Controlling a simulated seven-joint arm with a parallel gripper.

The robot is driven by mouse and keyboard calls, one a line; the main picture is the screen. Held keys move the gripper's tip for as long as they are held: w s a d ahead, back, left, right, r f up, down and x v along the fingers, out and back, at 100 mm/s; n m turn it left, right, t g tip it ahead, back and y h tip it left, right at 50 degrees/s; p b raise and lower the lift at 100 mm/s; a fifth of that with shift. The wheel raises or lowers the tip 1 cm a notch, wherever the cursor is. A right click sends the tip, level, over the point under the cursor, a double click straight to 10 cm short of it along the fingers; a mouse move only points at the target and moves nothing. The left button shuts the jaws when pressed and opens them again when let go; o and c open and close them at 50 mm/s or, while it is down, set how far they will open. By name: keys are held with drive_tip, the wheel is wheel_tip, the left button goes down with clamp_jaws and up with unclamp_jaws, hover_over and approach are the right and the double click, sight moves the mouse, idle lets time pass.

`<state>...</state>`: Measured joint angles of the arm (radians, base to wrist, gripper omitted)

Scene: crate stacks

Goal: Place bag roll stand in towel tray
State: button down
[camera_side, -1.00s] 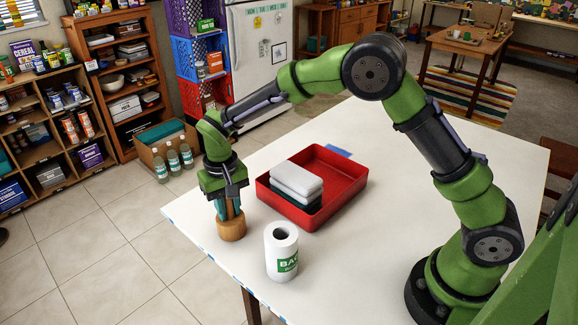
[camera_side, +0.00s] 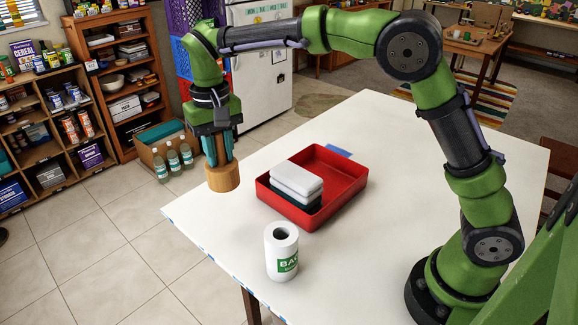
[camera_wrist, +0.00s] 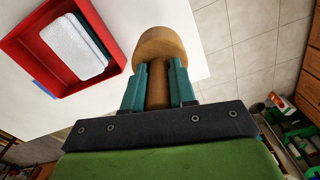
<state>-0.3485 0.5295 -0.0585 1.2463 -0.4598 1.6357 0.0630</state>
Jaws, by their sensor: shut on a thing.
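My gripper (camera_side: 220,157) is shut on a wooden stand (camera_side: 223,178), with its teal fingers on either side of the post. The stand has a thick round base, which hangs below the fingertips, clear above the table's left edge. In the wrist view the stand's base (camera_wrist: 164,46) and part of its post show between my fingers (camera_wrist: 158,78). The red towel tray (camera_side: 345,200) is on the table, to the right of the stand and lower. In it, white folded towels (camera_side: 297,179) lie on a dark green one at the left end. The tray's right part is empty.
A white roll (camera_side: 281,252) with a green label stands upright on the white table (camera_side: 400,135), in front of the tray. A blue patch (camera_side: 338,151) lies behind the tray. Shelves and a box with bottles (camera_side: 160,150) are beyond the table at left.

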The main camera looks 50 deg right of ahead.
drive_tip(key=s+d, duration=0.3)
drive_tip(key=d, duration=1.2)
drive_tip(key=s+d, duration=0.3)
drive_tip(key=d, duration=1.2)
drive_tip(key=shift+w+d+f, duration=0.1)
drive_tip(key=shift+w+f, duration=0.05)
drive_tip(key=shift+f, duration=7.05)
drive_tip(key=shift+f, duration=0.2)
drive_tip(key=c, duration=0.9)
unclamp_jaws()
